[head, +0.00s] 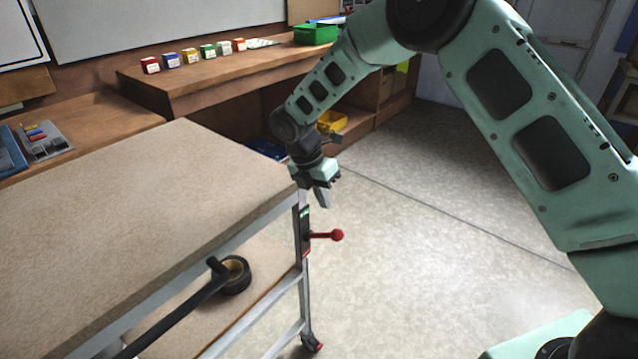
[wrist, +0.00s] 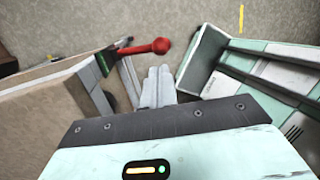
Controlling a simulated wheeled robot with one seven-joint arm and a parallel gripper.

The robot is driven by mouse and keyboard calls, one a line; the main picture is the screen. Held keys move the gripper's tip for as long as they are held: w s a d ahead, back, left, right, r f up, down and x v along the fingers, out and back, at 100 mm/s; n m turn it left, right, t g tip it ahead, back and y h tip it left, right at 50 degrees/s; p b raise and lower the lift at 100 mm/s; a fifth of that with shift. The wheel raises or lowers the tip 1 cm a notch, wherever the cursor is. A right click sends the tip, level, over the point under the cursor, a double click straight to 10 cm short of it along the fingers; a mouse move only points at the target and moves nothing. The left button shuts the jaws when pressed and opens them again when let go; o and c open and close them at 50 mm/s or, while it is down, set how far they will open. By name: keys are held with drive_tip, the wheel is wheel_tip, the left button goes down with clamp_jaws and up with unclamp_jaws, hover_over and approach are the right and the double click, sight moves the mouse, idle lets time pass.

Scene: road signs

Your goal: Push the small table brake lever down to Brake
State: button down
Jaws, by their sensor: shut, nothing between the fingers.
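The small table (head: 150,200) stands on the left with a bare beige top and metal legs. Its brake lever (head: 325,236) is a red rod with a ball knob, sticking out to the right from a dark plate (head: 304,230) on the corner leg. The lever looks about level. My gripper (head: 322,197) is shut and empty, pointing down above the lever, beside the table corner. In the wrist view the fingers (wrist: 158,85) are together, and the red lever (wrist: 150,47) lies beyond their tips, apart from them as far as I can tell. The label wording is too small to read.
A wooden bench (head: 215,80) with several small coloured boxes and a green bin (head: 316,34) stands behind. The floor right of the table is clear.

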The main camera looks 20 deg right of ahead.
sight(335, 229)
drive_tip(key=p+x, duration=0.1)
drive_tip(key=x, duration=0.6)
drive_tip(key=shift+d+f+p, duration=0.1)
drive_tip(key=shift+f+p, duration=0.2)
drive_tip(key=shift+f, duration=0.05)
